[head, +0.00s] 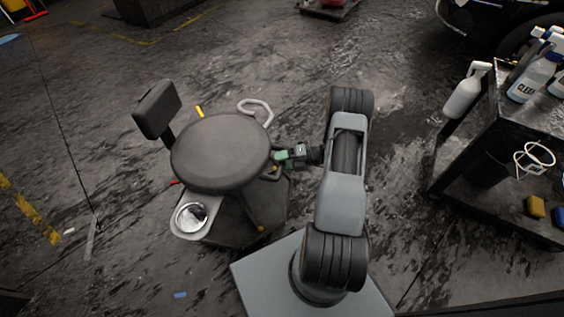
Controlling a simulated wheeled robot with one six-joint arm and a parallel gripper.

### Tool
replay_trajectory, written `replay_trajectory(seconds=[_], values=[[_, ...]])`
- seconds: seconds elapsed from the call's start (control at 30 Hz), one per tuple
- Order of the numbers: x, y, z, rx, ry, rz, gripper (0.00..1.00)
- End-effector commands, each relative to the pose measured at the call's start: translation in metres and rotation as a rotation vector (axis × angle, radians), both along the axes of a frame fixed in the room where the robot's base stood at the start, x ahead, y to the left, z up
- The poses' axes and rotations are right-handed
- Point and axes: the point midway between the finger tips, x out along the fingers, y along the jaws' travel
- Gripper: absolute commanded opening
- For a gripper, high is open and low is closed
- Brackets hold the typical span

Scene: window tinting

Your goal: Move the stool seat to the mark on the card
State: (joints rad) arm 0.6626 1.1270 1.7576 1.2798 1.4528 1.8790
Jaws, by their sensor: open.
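The stool seat (220,152) is a round, dark grey cushion left of centre in the head view. A small backrest (157,109) stands at its upper left. My gripper (279,159) is at the seat's right edge, coming from the right, with green showing at its jaws. It is open; its fingertips are small and partly hidden, and I cannot tell whether they touch the seat or a part beneath it. I cannot make out a card or a mark in this view.
A tray with a round silver dish (191,216) juts from the stool's lower left, and a pale looped handle (258,108) at its upper right. A dark cart (510,150) with spray bottles stands at right. The stained floor left of the stool is mostly clear.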

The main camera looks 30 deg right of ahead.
Motion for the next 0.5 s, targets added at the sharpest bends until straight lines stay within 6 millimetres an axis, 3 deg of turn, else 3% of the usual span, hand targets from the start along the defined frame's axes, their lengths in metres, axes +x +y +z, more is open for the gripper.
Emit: replay_trajectory(seconds=[0.3, 0.5], values=[[0.0006, 0.0016, -0.0001, -0.001, 0.0, 0.0, 0.51], [0.0006, 0.0015, -0.0001, 0.0, 0.0, 0.0, 0.31]])
